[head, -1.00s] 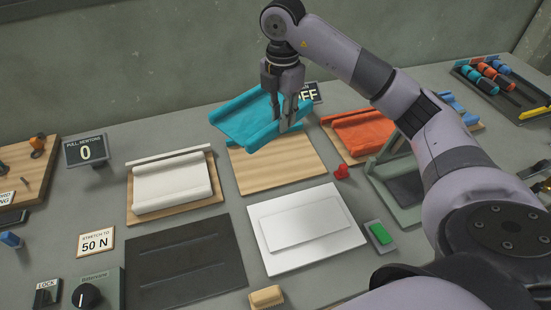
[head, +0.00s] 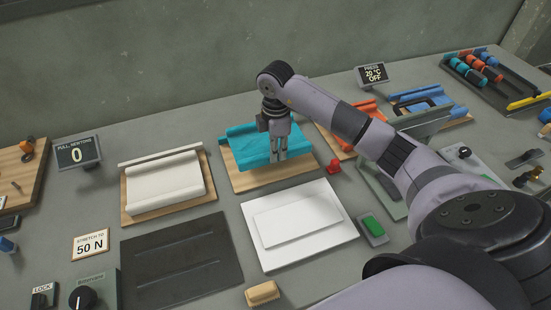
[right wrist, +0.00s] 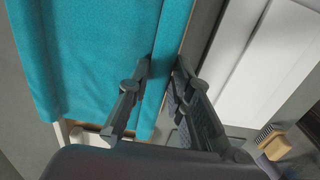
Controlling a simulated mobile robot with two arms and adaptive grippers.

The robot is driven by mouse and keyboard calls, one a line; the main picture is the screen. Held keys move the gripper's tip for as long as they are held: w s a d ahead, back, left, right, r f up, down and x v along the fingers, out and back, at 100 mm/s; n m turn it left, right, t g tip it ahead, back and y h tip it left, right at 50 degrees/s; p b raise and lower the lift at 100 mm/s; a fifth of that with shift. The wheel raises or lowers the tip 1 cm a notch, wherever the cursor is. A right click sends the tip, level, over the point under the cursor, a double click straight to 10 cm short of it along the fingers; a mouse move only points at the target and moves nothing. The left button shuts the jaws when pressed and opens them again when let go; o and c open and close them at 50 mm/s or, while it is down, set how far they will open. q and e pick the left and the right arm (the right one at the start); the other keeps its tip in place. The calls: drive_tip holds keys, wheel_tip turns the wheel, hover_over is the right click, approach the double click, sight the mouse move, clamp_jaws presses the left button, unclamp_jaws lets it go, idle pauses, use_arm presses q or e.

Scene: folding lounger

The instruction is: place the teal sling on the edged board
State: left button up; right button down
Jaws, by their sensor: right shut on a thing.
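The teal sling (head: 250,145) is a sheet with thick rolled edges, and it also shows large in the right wrist view (right wrist: 90,60). It is over a pale wooden board (head: 285,176) at the middle back of the bench, covering its rear part. The board's front strip is bare. Whether the sling fully rests on it or hovers just above, I cannot tell. My right gripper (head: 279,158) points down and is shut on the sling's near rolled edge, with its fingers (right wrist: 160,92) either side of it. My left gripper is out of view.
A white sling (head: 168,183) lies on a board to the left. A white plate (head: 335,240) and dark board (head: 150,285) lie in front. A red knob (head: 334,167) is close on the right, beside an orange sling (head: 335,139). A green-buttoned box (head: 373,227) stands further forward.

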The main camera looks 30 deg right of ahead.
wheel_tip(320, 180, down, 5)
drive_tip(key=shift+r+p, duration=0.15)
drive_tip(key=shift+p, duration=0.3)
drive_tip(key=shift+f, duration=0.2)
drive_tip(key=c, duration=1.4)
unclamp_jaws()
drive_tip(key=shift+c, duration=0.2)
drive_tip(key=shift+w+r, duration=0.1)
drive_tip(key=shift+r, duration=0.2)
wheel_tip(320, 180, up, 12)
drive_tip(key=b, duration=0.3)
drive_tip(key=shift+f, duration=0.25)
